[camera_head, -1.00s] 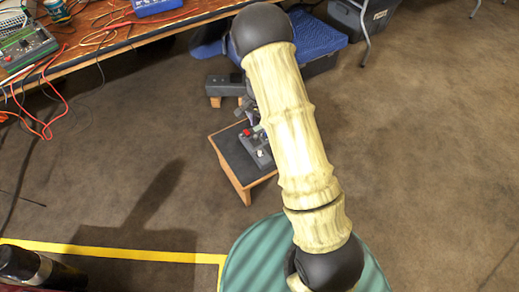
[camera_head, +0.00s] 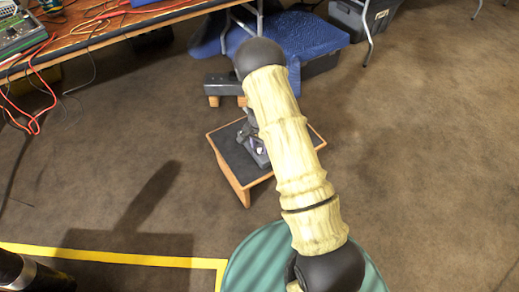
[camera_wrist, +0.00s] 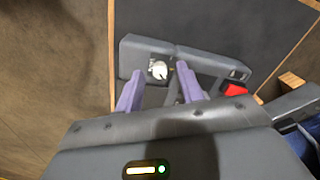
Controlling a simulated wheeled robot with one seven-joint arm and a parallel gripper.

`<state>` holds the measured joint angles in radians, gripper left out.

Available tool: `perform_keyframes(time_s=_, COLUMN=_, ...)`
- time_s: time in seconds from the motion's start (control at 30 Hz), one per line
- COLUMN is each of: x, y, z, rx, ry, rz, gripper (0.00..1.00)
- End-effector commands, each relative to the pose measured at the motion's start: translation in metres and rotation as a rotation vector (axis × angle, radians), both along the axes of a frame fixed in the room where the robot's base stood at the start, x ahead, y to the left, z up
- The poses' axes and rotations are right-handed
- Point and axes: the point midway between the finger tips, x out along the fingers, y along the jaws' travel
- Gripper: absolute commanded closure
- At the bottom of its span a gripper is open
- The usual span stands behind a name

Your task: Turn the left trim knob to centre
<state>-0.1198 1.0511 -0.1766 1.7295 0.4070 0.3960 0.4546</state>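A dark grey control box (camera_wrist: 205,62) lies on a low black-topped wooden stand (camera_head: 228,160). In the wrist view a white knob (camera_wrist: 159,70) sits near the box's left end, with a dark mark on it. A red button (camera_wrist: 235,89) is at the right end. My gripper (camera_wrist: 160,72) is open, its two purple fingers apart, with the knob appearing between the fingertips. I cannot tell whether they touch it. In the head view my arm covers much of the box (camera_head: 258,158), and my gripper (camera_head: 247,130) is small and dark beside it.
A workbench (camera_head: 120,28) with electronics and red cables is at the upper left. A dark slab on wooden feet (camera_head: 222,86) stands behind the stand, with a blue textured case (camera_head: 305,35) beyond. Open carpet lies left and right. A yellow line (camera_head: 110,256) crosses the lower left.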

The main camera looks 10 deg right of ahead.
Motion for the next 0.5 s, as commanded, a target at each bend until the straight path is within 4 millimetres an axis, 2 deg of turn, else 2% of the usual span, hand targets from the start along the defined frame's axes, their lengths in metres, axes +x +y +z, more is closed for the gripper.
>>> perform_keyframes(time_s=0.1, x=0.0, y=0.0001, z=-0.0066, rx=0.0, ry=0.0, rz=0.0, gripper=0.62)
perform_keyframes(time_s=0.33, x=-0.0001, y=0.0002, z=-0.0062, rx=0.0, ry=0.0, rz=0.0, gripper=0.62)
perform_keyframes(time_s=0.37, x=-0.0001, y=0.0002, z=-0.0062, rx=0.0, ry=0.0, rz=0.0, gripper=0.64)
perform_keyframes(time_s=0.5, x=-0.0001, y=0.0002, z=-0.0061, rx=0.0, ry=0.0, rz=0.0, gripper=0.92)
